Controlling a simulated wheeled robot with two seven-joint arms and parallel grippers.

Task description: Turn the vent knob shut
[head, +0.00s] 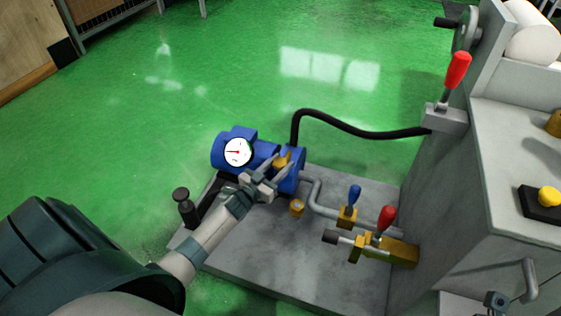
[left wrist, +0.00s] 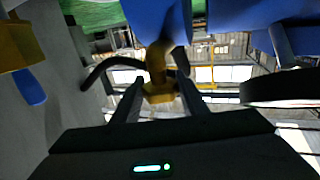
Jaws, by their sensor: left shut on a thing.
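The vent knob (head: 283,158) is a small brass-coloured piece on top of the blue pump body (head: 231,137), right of the round white gauge (head: 238,152). My left gripper (head: 277,167) reaches it from the lower left and is shut on it. In the left wrist view the knob (left wrist: 159,90) sits between the two fingers of my left gripper (left wrist: 160,94), below the blue body (left wrist: 158,18). The fingers partly hide the knob in the head view. My right gripper is not seen.
A blue-handled valve (head: 349,204) and a red-handled valve (head: 383,224) stand right of the pump on the grey base plate (head: 270,255). A black hose (head: 350,130) arches behind to the grey machine (head: 440,190). A dark post (head: 184,205) stands left of my forearm. Green floor beyond is clear.

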